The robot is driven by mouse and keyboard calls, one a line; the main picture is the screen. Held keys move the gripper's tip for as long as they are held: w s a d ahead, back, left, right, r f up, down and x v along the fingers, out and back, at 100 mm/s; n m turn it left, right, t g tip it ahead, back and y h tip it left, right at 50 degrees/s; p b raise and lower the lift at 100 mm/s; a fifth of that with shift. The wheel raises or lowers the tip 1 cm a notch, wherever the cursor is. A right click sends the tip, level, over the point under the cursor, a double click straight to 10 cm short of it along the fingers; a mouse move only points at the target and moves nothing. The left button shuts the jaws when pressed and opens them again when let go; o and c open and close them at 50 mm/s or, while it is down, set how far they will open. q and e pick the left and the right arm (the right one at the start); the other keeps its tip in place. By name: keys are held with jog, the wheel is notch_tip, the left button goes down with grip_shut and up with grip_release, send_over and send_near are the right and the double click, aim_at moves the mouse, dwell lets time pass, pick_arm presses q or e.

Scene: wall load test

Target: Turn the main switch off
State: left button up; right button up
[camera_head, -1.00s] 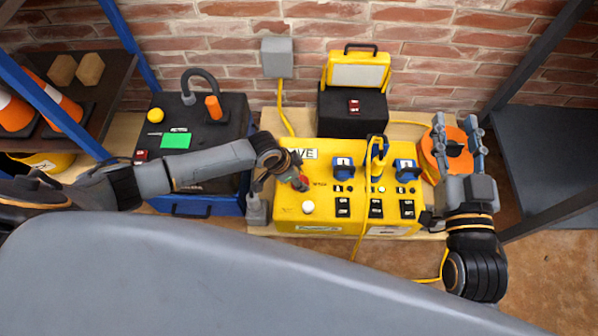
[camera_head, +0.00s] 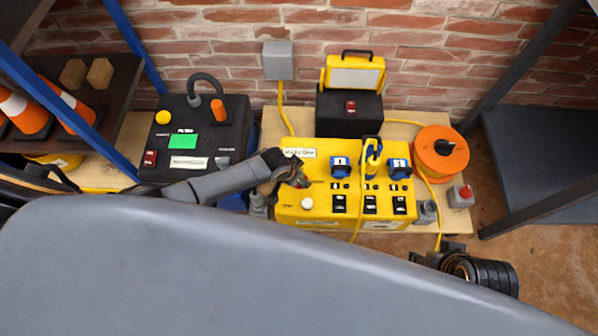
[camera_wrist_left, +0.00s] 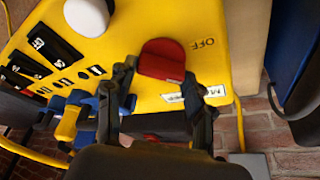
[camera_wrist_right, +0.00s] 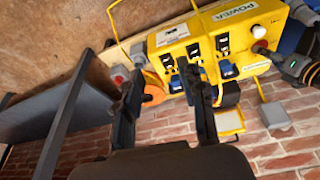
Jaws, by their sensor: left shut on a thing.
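The main switch is a red handle (camera_wrist_left: 163,58) on the yellow power box (camera_head: 320,215), beside the printed word OFF. My left gripper (camera_wrist_left: 160,75) is shut on this red handle, with one finger on each side of it. In the head view the left gripper (camera_head: 299,180) is at the box's left part and hides most of the handle. My right gripper (camera_wrist_right: 160,72) is open and empty, with the box beyond its fingers. In the head view its fingers are mostly hidden at the lower right.
An orange cable reel (camera_head: 432,165) and a small grey box with a red button (camera_head: 461,196) are right of the power box. A black unit (camera_head: 205,140) stands left. A black case (camera_head: 350,120) is behind. Yellow cables cross the box and board.

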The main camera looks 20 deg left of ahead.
pick_arm(q)
jog(key=shift+s+d+r+n+p, duration=0.1)
jog(key=shift+r+n+p, duration=0.05)
jog(key=shift+n+p, duration=0.15)
jog(key=shift+d+n+y+p, duration=0.1)
jog(key=shift+n+y+p, duration=0.3)
jog(key=shift+n+p, duration=0.6)
jog(key=n+y+p, duration=0.1)
jog(key=n, duration=0.2)
jog(key=shift+t, duration=0.3)
jog(key=shift+n+y, duration=0.4)
jog(key=shift+n, duration=0.4)
jog(key=shift+f+n+y, duration=0.2)
jog(key=shift+n+y, duration=0.1)
jog(key=shift+n, duration=0.4)
pick_arm(e)
jog(key=s+f+x, duration=0.1)
jog(key=s+x, duration=0.2)
jog(key=x, duration=1)
jog(key=shift+g, duration=0.4)
jog(key=shift+a, duration=0.15)
pick_arm(q)
jog(key=o, duration=1.2)
jog(key=shift+c, duration=0.2)
